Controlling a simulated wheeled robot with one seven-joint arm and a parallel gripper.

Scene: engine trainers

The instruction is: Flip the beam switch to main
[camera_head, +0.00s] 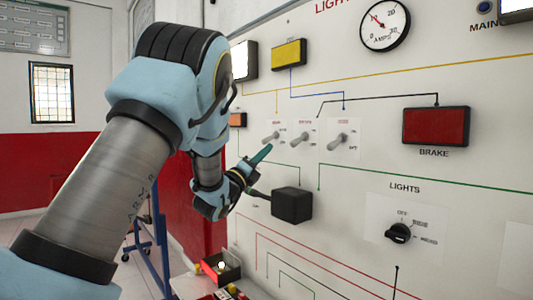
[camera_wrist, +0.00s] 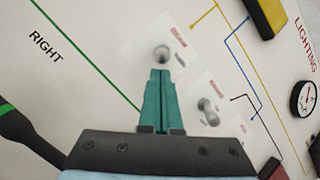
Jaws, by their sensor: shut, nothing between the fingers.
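Three small metal toggle switches sit in a row on the white panel (camera_head: 365,165): a left one (camera_head: 270,138), a middle one (camera_head: 299,139) and a right one (camera_head: 338,142). Their red labels are too small to read, so I cannot tell which is the beam switch. My gripper (camera_head: 265,150), with green fingers, is shut and empty just below the left toggle. In the wrist view the shut fingertips (camera_wrist: 161,72) point at a toggle knob (camera_wrist: 161,54) close ahead; contact cannot be told. A second toggle (camera_wrist: 208,112) lies lower right of it there.
A black box (camera_head: 292,205) juts from the panel below the toggles. A rotary lights knob (camera_head: 399,233) and a red brake lamp (camera_head: 436,126) are to the right. A yellow lamp (camera_head: 289,54) and an amps gauge (camera_head: 385,25) are above.

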